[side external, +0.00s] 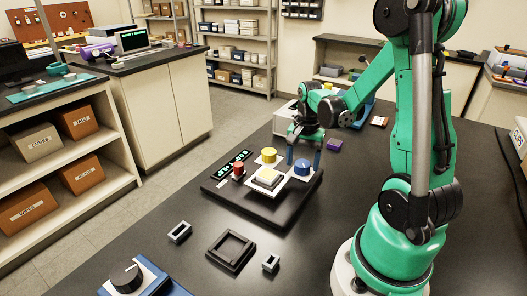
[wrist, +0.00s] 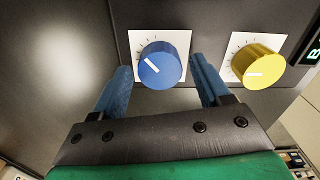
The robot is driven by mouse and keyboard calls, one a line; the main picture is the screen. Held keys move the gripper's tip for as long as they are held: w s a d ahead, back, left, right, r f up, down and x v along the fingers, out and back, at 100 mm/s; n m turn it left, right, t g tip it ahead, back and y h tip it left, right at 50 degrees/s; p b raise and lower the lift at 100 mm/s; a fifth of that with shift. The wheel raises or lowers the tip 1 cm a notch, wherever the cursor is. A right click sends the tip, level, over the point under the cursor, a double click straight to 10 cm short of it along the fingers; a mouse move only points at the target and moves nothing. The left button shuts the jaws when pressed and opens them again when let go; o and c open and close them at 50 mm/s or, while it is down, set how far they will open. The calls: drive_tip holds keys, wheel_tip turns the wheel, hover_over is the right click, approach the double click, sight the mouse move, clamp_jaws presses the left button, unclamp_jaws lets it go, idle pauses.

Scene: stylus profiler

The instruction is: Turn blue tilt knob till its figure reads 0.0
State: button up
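The blue tilt knob (side external: 303,167) sits on a white plate at the right corner of the black profiler base (side external: 285,212). In the wrist view the blue knob (wrist: 164,66) shows a white pointer line slanting to the upper left, beside scale ticks. My gripper (side external: 303,156) is over it, pointing down. In the wrist view the fingers of my gripper (wrist: 161,66) stand open on either side of the knob, with a visible gap at each side. The display (side external: 237,162) has green figures too small to read; only its edge (wrist: 313,52) shows in the wrist view.
A yellow knob (side external: 268,155) stands close to the blue one, and a red knob (side external: 238,169) farther left. A square stage (side external: 267,177) is between them. A black tray (side external: 231,250) and small grey frames lie in front. A purple block (side external: 334,145) lies behind.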

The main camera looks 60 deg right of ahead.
drive_tip(key=shift+o, duration=0.3)
drive_tip(key=shift+r, duration=0.1)
drive_tip(key=shift+r, duration=3.95)
wheel_tip(320, 180, up, 5)
hover_over(303, 163)
drive_tip(key=w+a+f+n+t, duration=0.1)
drive_tip(key=a+n+t, duration=0.2)
drive_tip(key=a+n, duration=0.5)
drive_tip(key=w+a+f+n+t, duration=0.1)
drive_tip(key=w+a+n+t, duration=0.1)
drive_tip(key=a+n+t, duration=0.2)
drive_tip(key=a+n, duration=0.3)
drive_tip(key=a, duration=0.3)
drive_tip(key=shift+w+a+f+n, duration=0.25)
drive_tip(key=shift+a+f+n, duration=0.1)
drive_tip(key=shift+a+n, duration=0.05)
